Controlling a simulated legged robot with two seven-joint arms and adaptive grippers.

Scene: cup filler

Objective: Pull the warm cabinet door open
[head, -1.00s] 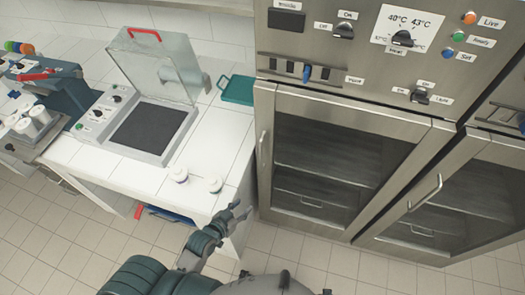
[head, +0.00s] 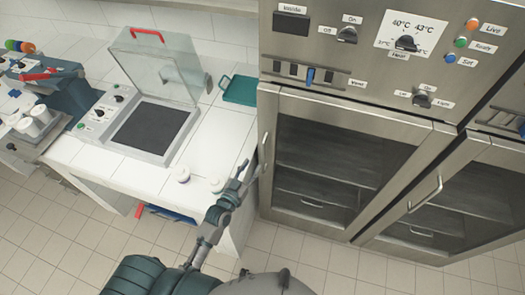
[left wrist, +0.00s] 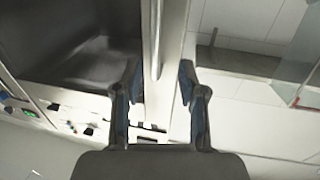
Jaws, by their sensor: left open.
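The warm cabinet (head: 365,75) is a steel unit with a 40/43°C dial on its panel. Its left glass-fronted door (head: 350,107) looks shut. A vertical bar handle (head: 264,152) runs along that door's left edge. My left gripper (head: 249,170) is open and empty, just left of and below the handle in the head view. In the left wrist view the handle (left wrist: 156,38) runs lengthwise between the two spread fingers (left wrist: 160,78) of my gripper, and neither finger visibly touches it. My right gripper is not in view.
The white counter (head: 220,135) stands left of the cabinet, close to my left arm. A second cabinet door (head: 465,190) is at the right. Tiled floor lies below.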

